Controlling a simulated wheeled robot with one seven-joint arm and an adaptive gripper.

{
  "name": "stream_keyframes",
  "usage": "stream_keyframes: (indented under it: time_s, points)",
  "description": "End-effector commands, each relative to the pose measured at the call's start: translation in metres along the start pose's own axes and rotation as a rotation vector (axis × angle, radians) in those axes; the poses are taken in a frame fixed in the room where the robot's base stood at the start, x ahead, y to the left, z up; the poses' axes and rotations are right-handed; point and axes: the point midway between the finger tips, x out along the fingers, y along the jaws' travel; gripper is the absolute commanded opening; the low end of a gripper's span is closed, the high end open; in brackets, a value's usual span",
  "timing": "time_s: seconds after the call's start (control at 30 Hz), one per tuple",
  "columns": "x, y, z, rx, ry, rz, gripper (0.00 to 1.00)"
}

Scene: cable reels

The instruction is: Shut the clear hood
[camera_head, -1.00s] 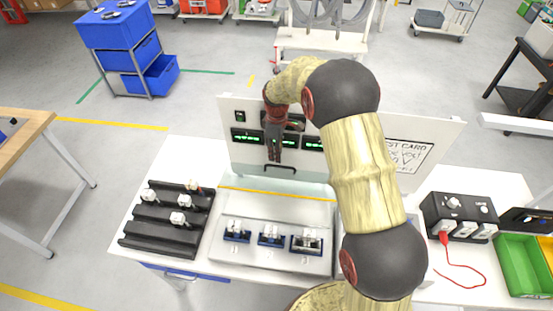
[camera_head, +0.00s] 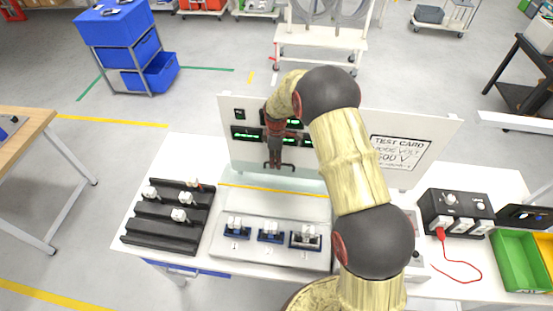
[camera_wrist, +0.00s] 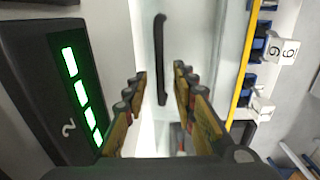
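The clear hood (camera_head: 310,183) stands raised in front of the upright white panel, behind the yellow line on the test bed. It looks like a pale see-through sheet. Its black bar handle (camera_head: 291,167) is partly covered by my gripper (camera_head: 278,165) in the head view. In the wrist view the handle (camera_wrist: 160,45) runs upright in the picture, between the lines of my two fingertips (camera_wrist: 160,76). The fingers are spread, with a gap on each side of the bar. I cannot tell how far they are from it in depth.
Under the hood's side, several blue sockets with white parts (camera_head: 270,233) sit on the grey bed. A black stepped rack (camera_head: 165,225) is at left. Green displays (camera_head: 246,134) and a test card (camera_head: 401,152) are on the panel. A black box with a red lead (camera_head: 455,212) is at right.

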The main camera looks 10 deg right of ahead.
Motion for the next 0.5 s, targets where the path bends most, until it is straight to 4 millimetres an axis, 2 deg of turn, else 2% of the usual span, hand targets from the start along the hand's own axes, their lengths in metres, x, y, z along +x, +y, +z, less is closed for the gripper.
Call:
stream_keyframes:
  time_s: [0.23,0.5]
  points:
    - [0.0010,0.0001,0.0000,0.000,0.000,0.000,0.27]
    - [0.0007,0.0001,0.0000,0.000,0.000,0.000,0.11]
